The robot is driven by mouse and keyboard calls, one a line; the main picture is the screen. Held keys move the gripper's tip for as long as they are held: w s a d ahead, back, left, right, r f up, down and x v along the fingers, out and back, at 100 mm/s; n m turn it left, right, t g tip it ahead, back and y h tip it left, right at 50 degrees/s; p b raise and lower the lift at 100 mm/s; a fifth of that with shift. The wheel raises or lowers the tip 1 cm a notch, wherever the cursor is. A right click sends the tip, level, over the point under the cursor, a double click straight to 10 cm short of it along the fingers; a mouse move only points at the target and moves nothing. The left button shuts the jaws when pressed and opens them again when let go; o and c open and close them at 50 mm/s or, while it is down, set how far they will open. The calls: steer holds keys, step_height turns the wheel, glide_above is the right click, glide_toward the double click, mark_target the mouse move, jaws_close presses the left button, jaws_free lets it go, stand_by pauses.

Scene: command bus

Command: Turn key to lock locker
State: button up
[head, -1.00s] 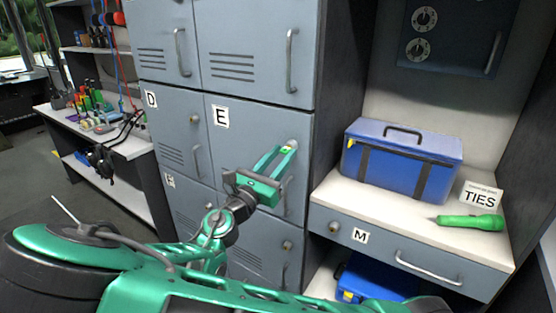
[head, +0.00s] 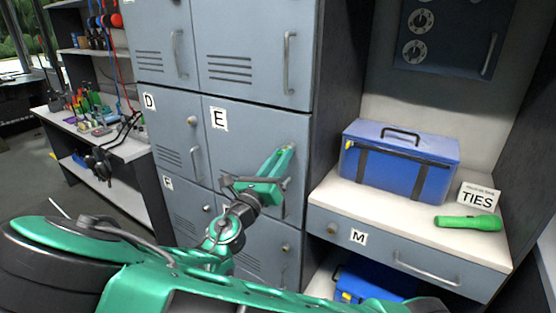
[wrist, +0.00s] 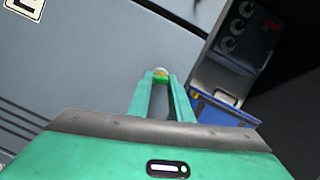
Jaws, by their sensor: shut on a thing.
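Locker E (head: 245,155) is a grey-blue door with a white E label (head: 219,118), and it looks closed. My green gripper (head: 287,150) reaches to the upper right of this door, where its fingertips are shut on the key. In the wrist view, a small round key head with a yellowish face (wrist: 160,71) shows between the fingertips (wrist: 161,78). The key's shaft and the lock slot are hidden, so the key's exact angle cannot be told. My gripper's body covers the lower right part of the door.
Other lockers with handles surround locker E. To the right, a shelf (head: 340,192) holds a blue case (head: 400,160), a green flashlight (head: 468,222) and a TIES sign (head: 478,197). Drawer M (head: 395,245) is below it. A cluttered workbench (head: 125,149) stands left.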

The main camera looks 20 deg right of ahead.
steer(key=shift+n, duration=0.3)
steer(key=shift+s+r+n+t+y, duration=0.1)
steer(key=shift+n+t+y, duration=0.25)
steer(key=shift+n, duration=0.7)
steer(key=shift+n+t+y, duration=0.25)
steer(key=shift+n+y, duration=0.1)
steer(key=shift+n, duration=0.7)
steer(key=shift+n+y, duration=0.8)
steer(key=shift+n, duration=1.3)
steer(key=shift+s+d+n, duration=0.1)
steer(key=shift+n, duration=0.2)
steer(key=shift+r+n+y, duration=0.15)
steer(key=shift+n+y, duration=0.55)
steer(key=shift+n, duration=1.1)
steer(key=o, duration=1)
steer(key=shift+c, duration=0.2)
